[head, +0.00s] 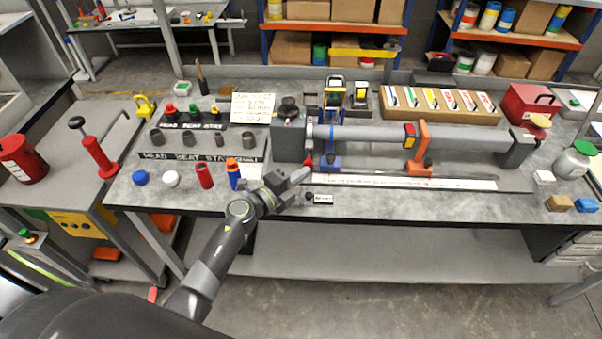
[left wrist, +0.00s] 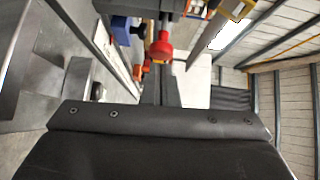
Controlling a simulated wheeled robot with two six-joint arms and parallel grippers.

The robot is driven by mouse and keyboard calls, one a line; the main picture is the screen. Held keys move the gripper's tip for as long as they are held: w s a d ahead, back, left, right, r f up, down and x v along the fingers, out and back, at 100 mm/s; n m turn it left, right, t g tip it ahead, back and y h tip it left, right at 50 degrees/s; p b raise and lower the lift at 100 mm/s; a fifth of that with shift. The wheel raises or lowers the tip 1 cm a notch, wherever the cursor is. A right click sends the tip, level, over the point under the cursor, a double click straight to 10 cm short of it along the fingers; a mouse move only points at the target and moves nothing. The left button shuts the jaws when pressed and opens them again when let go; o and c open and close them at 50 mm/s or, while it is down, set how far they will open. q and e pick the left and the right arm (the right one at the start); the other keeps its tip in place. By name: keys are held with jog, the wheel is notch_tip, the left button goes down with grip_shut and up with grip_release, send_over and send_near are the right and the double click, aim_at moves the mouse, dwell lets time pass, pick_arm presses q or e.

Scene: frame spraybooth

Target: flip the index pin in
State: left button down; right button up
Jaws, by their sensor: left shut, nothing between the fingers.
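A red knob (head: 308,161), which looks like the index pin's handle, sits low at the left end of the bench fixture, beside a blue clamp (head: 329,162). The left wrist view shows a red knob (left wrist: 160,48) just ahead of the fingers. My left gripper (head: 298,176) is shut and empty at the bench's front edge, its tips close below the knob. I cannot tell whether they touch it. The pin itself is too small to make out. My right gripper is in neither view.
A grey tube (head: 370,134) lies along the fixture, with an orange clamp (head: 420,150) to the right. Red (head: 205,176) and blue-orange (head: 233,173) cylinders stand left of my gripper.

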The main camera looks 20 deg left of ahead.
pick_arm(q)
jog(key=shift+w, duration=0.2)
jog(key=shift+w+a+r, duration=0.1)
jog(key=shift+w+a, duration=0.1)
jog(key=shift+w, duration=0.3)
jog(key=shift+w+a, duration=0.15)
jog(key=shift+w, duration=0.35)
jog(key=shift+r, duration=0.1)
jog(key=shift+s, duration=0.1)
